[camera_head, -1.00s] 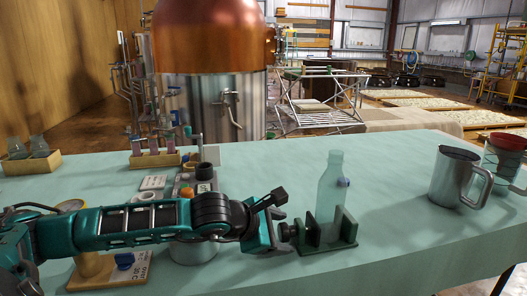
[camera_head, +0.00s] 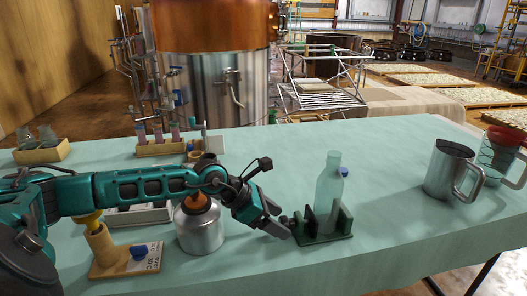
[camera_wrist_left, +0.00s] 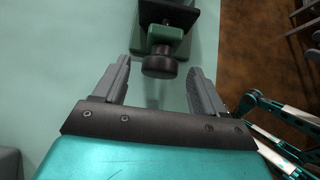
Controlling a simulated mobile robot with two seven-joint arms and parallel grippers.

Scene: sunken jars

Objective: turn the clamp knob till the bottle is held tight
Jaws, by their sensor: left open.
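A pale green glass bottle (camera_head: 329,185) stands upright in a dark green clamp (camera_head: 322,234) near the front of the table. The clamp's black knob sticks out on its left side; in the left wrist view the knob (camera_wrist_left: 160,63) lies just ahead of my fingers, centred between their tips. My left gripper (camera_head: 281,221) is open and empty, close to the knob, with a finger on either side of its line. The fingers do not appear to touch it. How tightly the jaws meet the bottle cannot be told. My right gripper is not in view.
A metal mug (camera_head: 451,171) stands at the right, beside a clear jug (camera_head: 497,158). A metal flask (camera_head: 199,226) and a wooden stand (camera_head: 103,254) are under and in front of my left arm. A tube rack (camera_head: 160,148) is behind.

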